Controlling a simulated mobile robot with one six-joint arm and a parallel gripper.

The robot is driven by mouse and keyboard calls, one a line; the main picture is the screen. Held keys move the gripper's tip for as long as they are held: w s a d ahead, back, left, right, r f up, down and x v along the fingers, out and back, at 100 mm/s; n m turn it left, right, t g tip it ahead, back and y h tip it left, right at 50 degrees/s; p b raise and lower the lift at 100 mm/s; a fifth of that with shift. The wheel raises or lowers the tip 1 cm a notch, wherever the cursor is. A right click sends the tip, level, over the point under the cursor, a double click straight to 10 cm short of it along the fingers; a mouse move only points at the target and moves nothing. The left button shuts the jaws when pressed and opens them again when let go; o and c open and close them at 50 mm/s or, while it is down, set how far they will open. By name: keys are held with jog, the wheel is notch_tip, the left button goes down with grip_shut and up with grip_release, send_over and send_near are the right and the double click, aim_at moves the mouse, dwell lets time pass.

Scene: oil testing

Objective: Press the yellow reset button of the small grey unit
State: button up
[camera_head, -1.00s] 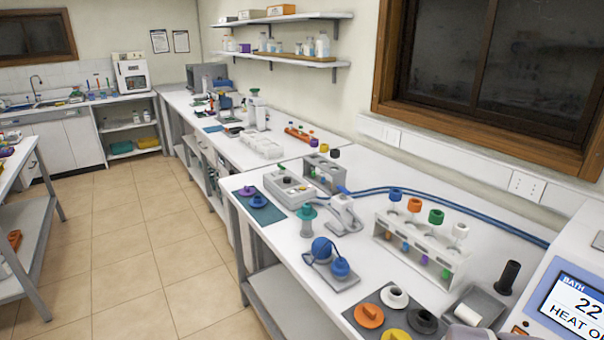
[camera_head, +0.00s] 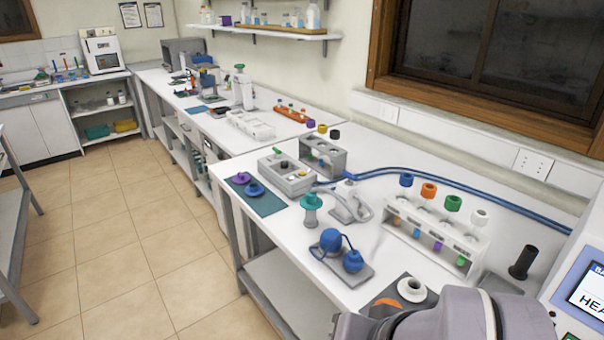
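The small grey unit (camera_head: 297,186) is a low box on the white bench, left of the middle of the view. A black knob (camera_head: 284,165) and a small green part (camera_head: 277,150) show on its top. A tiny yellow spot (camera_head: 302,173) near its right end looks like the yellow button, but it is too small to be sure. My arm's grey links enter at the bottom right, well apart from the unit. My gripper is out of view.
A grey block with capped vials (camera_head: 323,157) stands just behind the unit. A teal mat (camera_head: 266,205) with purple and blue caps lies to its left. A green-topped grey piece (camera_head: 311,215) stands in front. A white vial rack (camera_head: 430,238) and blue hose (camera_head: 450,188) are to the right.

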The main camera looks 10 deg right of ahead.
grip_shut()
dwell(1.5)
